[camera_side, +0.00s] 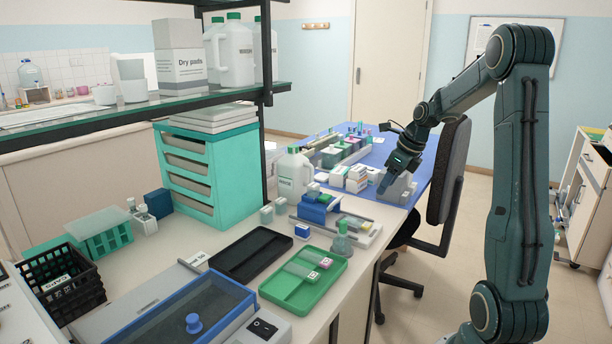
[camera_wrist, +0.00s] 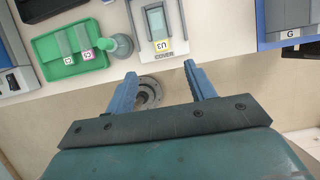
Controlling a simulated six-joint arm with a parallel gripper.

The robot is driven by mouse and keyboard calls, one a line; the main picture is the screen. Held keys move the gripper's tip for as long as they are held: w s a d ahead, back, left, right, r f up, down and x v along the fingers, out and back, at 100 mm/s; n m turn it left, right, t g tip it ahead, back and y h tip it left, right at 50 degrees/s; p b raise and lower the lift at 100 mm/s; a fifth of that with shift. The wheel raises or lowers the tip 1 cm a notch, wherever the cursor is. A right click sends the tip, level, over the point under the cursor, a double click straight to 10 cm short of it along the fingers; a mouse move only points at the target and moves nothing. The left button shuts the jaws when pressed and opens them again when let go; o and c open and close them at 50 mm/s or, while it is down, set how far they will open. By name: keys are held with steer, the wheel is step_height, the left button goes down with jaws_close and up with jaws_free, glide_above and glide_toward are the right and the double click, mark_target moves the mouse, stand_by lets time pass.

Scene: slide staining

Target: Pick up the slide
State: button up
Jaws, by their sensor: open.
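Three slides show, and the task does not say which one is meant. Two pale slides with small labels lie in the green tray (camera_side: 276,291): one with a pink label (camera_wrist: 85,42) and one with a white label (camera_wrist: 65,46). In the side view my gripper (camera_side: 384,190) hangs at the far right edge of the bench, away from the green tray.
A black tray (camera_side: 250,254), a blue box (camera_side: 317,209) and a white jug (camera_side: 295,172) stand nearby. The shelf (camera_side: 140,109) overhangs the left. Floor lies beyond the bench edge.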

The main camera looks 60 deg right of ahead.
steer(key=shift+f, duration=0.1)
glide_toward(364, 224)
steer(key=shift+x, duration=0.8)
steer(key=shift+w+f, duration=0.2)
steer(key=shift+w, duration=0.05)
steer(key=shift+x, duration=2.65)
steer(key=shift+s, duration=0.2)
steer(key=shift+c, duration=0.2)
steer(key=c, duration=1)
